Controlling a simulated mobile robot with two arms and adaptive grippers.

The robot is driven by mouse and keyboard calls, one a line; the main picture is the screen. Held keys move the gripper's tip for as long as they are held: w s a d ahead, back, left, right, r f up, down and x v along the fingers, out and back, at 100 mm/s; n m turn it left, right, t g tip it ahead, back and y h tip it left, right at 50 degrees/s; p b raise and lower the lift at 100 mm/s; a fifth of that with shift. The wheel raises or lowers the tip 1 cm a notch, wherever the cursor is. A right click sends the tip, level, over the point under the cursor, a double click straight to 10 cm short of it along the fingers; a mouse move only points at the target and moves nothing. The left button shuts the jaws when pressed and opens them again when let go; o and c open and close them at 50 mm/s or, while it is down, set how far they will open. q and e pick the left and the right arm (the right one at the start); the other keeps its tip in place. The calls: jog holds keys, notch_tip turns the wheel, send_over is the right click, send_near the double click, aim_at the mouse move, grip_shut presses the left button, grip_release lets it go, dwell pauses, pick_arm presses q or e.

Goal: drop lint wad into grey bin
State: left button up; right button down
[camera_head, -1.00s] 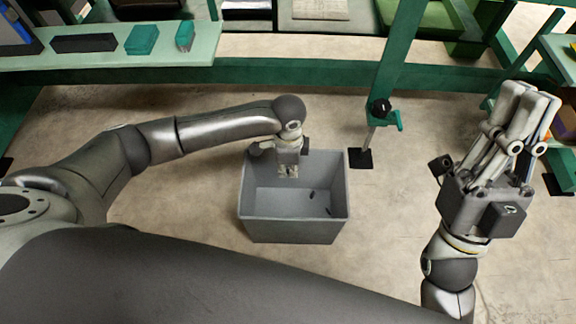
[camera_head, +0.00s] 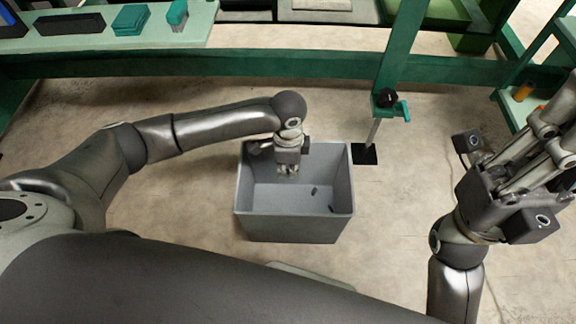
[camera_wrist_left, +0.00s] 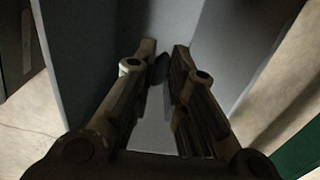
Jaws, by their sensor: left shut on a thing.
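The grey bin (camera_head: 292,226) is an open box on the floor in the middle of the head view. My left gripper (camera_head: 288,172) reaches down into the bin's opening, near its back wall. In the left wrist view my left gripper (camera_wrist_left: 163,48) is shut on a small dark grey thing, the lint wad (camera_wrist_left: 161,68), between its fingertips. The wad is hard to make out in the head view. The bin's pale walls surround the fingers in the wrist view. My right gripper (camera_head: 545,150) is at the right edge, partly cut off, away from the bin.
Two small dark bits lie inside the bin (camera_head: 314,190). A green frame post with a clamp (camera_head: 388,98) stands behind the bin to the right. A pale green shelf (camera_head: 105,38) holds teal and black items. Open concrete floor lies around the bin.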

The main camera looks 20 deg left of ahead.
aim_at(288, 171)
pick_arm(q)
jog(key=o, duration=0.7)
jog(key=shift+r, duration=0.1)
notch_tip(288, 171, up, 12)
dwell(0.6)
